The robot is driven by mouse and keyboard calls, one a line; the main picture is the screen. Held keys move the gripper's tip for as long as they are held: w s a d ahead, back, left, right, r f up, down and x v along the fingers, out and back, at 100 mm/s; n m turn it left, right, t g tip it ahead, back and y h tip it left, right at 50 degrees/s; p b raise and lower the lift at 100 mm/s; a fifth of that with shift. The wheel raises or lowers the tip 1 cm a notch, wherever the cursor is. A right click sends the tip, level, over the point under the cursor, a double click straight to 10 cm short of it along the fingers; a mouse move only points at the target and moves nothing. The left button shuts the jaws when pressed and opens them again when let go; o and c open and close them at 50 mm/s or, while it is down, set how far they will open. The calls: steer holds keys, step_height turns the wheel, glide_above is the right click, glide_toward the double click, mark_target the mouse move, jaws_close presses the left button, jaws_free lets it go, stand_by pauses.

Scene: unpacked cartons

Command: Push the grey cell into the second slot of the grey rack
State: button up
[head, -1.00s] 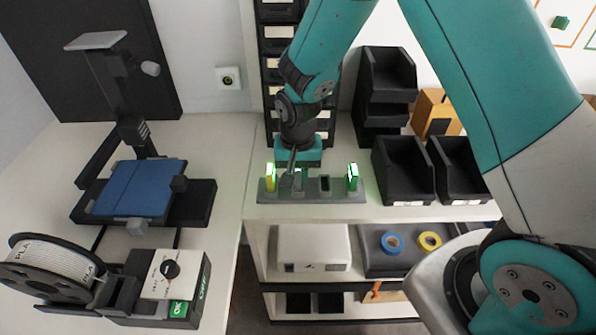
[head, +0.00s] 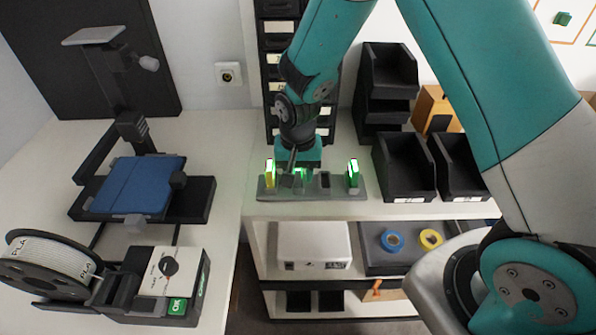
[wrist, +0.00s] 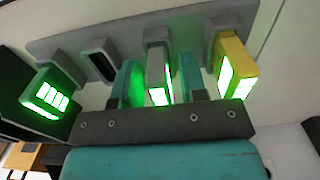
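The grey rack (head: 336,190) stands near the front edge of the bench, with a row of slots. The grey cell (wrist: 158,74) sits upright in the second slot from the yellow end, its lights glowing green. My gripper (wrist: 157,72) is over it, with one teal finger on each side. Narrow gaps seem to show between fingers and cell, so the gripper looks open. In the head view my gripper (head: 299,172) partly hides the cell and its slot.
A yellow cell (head: 270,174) and a dark cell (head: 352,174), both lit green, stand in the rack's end slots. The slot (wrist: 100,62) beside the dark cell is empty. Black bins (head: 404,165) stand right of the rack. A printer with a blue bed (head: 135,187) is at left.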

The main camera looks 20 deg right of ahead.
steer(key=shift+o, duration=0.2)
steer(key=shift+r, duration=0.1)
step_height(320, 180, up, 17)
steer(key=b, duration=0.1)
steer(key=shift+r+b, duration=0.15)
steer(key=shift+b, duration=0.25)
stand_by(0.3)
